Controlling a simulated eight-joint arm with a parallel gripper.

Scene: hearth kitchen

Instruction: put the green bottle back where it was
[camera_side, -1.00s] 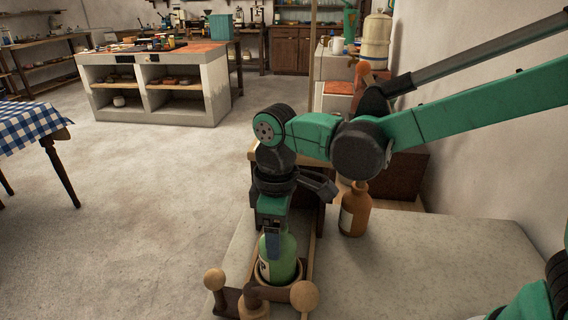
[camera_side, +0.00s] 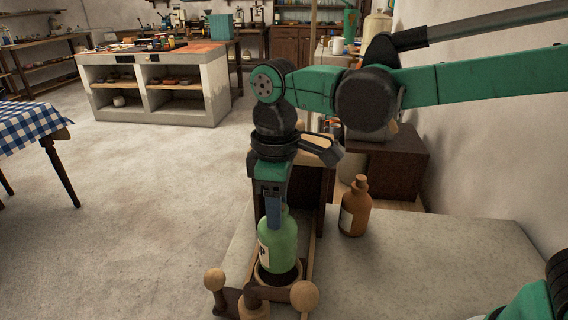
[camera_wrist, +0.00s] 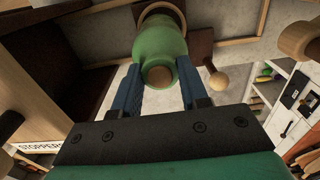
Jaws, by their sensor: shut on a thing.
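The green bottle (camera_side: 282,243), with a pale label, is upright in my gripper (camera_side: 273,212). In the wrist view the green bottle (camera_wrist: 158,42) and its cork top show between the two blue fingers of my gripper (camera_wrist: 160,80), which is shut on its neck. A round wooden ring holder (camera_side: 296,274) lies directly under the bottle, its dark opening showing below the base. The ring (camera_wrist: 181,12) also shows behind the bottle in the wrist view. I cannot tell whether the base is fully clear of the ring.
A brown bottle (camera_side: 355,208) with a pale label stands on the stone counter (camera_side: 420,255), right of the holder. Wooden knobs (camera_side: 304,296) rise at the holder's front. A dark wooden box (camera_side: 398,165) stands behind.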

